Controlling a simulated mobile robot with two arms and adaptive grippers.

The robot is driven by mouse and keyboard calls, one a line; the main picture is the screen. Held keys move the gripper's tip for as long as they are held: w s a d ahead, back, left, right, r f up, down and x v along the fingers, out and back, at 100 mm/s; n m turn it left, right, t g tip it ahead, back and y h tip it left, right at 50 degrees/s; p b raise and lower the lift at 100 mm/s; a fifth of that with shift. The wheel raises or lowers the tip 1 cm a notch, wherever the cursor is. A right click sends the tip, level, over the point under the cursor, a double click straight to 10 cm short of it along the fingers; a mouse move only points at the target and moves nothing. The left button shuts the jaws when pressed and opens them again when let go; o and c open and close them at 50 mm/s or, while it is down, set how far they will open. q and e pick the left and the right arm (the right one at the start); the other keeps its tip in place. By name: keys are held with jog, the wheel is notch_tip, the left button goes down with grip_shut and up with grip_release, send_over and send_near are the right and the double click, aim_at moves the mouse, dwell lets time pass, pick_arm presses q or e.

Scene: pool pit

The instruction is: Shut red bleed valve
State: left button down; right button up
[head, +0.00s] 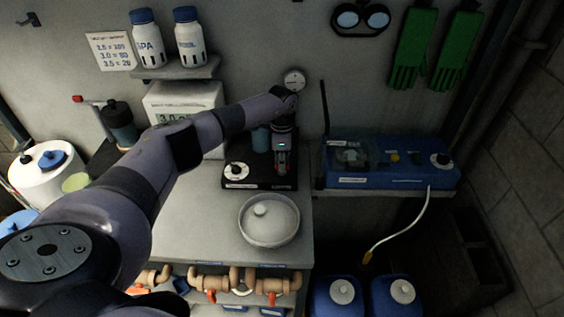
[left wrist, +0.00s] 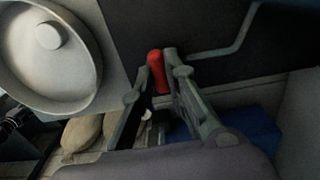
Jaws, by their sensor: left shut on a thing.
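My left gripper (head: 281,161) reaches over the worktop from the left and points down above a black device (head: 258,183). Its fingers are shut on a red handle (left wrist: 156,70), which stands upright between the fingertips in the left wrist view. I cannot tell from these frames how far the handle is turned. Other red handles sit on the pipes below the worktop (head: 211,296) and on a wall pipe at the left (head: 78,99). My right gripper is not in view.
A blue case (head: 390,165) stands on a shelf to the right. Blue canisters (head: 340,297) stand below.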

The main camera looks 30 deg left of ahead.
pick_arm(q)
jog(key=shift+m, duration=0.4)
jog(key=m+b, duration=0.1)
jog(key=m, duration=0.3)
jog(key=shift+b, duration=0.3)
jog(key=m+b, duration=0.1)
jog(key=m, duration=0.3)
jog(key=shift+w+a+b, duration=0.1)
jog(key=shift+b, duration=0.2)
jog(key=m+b, duration=0.2)
jog(key=m, duration=0.3)
jog(key=shift+m, duration=0.3)
jog(key=shift+r+m+b, duration=0.15)
jog(key=shift+m+b, duration=0.5)
jog(key=shift+m, duration=1.05)
jog(key=c, duration=1.9)
grip_release()
jog(key=o, duration=0.3)
